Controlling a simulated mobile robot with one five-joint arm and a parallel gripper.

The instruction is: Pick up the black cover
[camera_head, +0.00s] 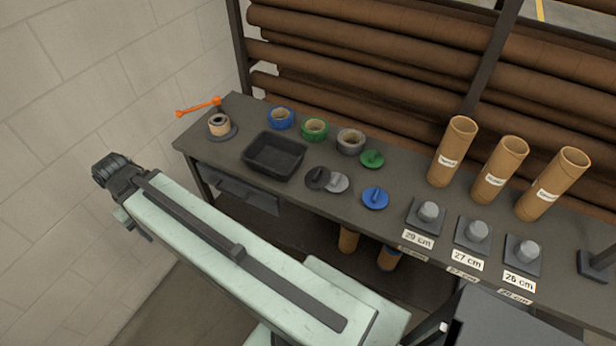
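The black cover (317,178) is a dark round disc with a raised grip on top. It lies flat on the dark workbench (230,108), to the right of the black tray, and overlaps or touches a grey cover (337,182) on its right. My pale green arm reaches up from the bottom towards the left and ends in a dark joint near the wall, left of the bench and well away from the black cover. No gripper fingers show.
A black tray (274,157), blue, green and grey rings, a green cover (372,158) and a blue cover (375,198) lie around it. Cardboard tubes (501,170) and labelled grey blocks stand on the right. Brown rolls line the back. An orange-handled tool (199,107) is at the left end.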

